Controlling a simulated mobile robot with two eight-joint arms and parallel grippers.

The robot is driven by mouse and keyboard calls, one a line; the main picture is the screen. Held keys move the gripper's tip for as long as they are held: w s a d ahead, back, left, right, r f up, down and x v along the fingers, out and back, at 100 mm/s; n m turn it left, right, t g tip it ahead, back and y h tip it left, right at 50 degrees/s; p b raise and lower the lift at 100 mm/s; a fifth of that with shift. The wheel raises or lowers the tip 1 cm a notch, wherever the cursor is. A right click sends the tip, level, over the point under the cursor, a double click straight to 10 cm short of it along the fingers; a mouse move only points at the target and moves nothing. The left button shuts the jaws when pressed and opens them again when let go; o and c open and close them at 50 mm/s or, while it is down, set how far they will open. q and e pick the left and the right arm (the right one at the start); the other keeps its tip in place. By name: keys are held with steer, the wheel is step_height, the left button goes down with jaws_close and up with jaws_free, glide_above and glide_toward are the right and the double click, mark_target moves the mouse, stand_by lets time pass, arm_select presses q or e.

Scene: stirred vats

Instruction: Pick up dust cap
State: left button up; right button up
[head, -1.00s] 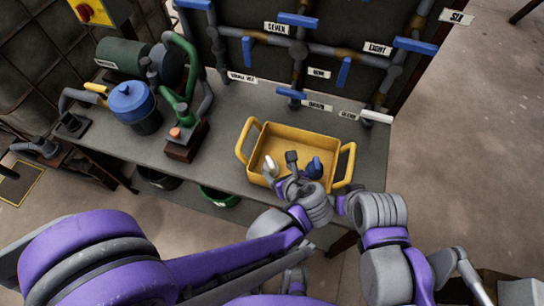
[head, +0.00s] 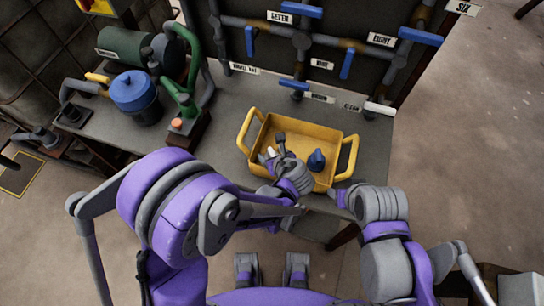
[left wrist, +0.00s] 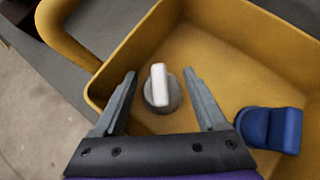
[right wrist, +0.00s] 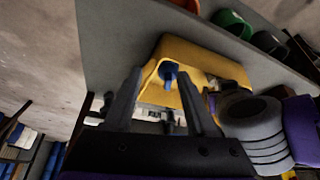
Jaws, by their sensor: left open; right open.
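A yellow tray (head: 335,135) with two handles stands on the grey bench. In the left wrist view, a round grey cap with a white upright grip (left wrist: 160,88) sits on the tray floor. A blue cap-like piece (left wrist: 270,129) lies to its right; it also shows in the head view (head: 316,160). I cannot tell which is the dust cap. My left gripper (head: 275,153) is open over the tray, its fingers on either side of the white-gripped piece without visible contact. My right gripper (head: 336,194) is open and empty at the tray's front right corner.
Behind the tray stands a pipe panel with blue valve handles (head: 347,65) and labels. To the left on the bench are a blue-lidded pot (head: 135,95), a green motor (head: 125,48) and green pipes (head: 180,92). Bare bench lies between the pipes and the tray.

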arm_select(q)
steer(key=c, duration=1.1)
steer(key=shift+r, duration=0.1)
